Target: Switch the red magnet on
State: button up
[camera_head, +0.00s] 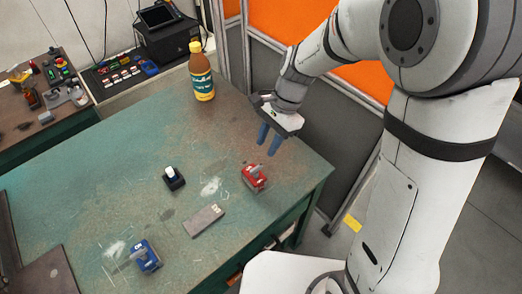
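The red magnet (254,178) sits on the green table (110,185) near its right edge. A small grey part, perhaps its switch, shows on its top; its setting is too small to read. My gripper (269,140) hangs above and slightly behind the red magnet, its blue fingers pointing down. The fingers are apart with nothing seen between them, and they do not appear to touch the magnet.
A grey metal plate (204,221), a dark block with a white top (173,178) and a blue magnet (146,256) are on the table. A brown bottle with a yellow cap (202,75) stands at the back. Orange-and-grey panels (272,62) stand behind my arm.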

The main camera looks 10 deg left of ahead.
aim_at(256, 168)
jog(key=x, duration=0.8)
jog(key=shift+a, duration=0.15)
jog(key=shift+c, duration=0.5)
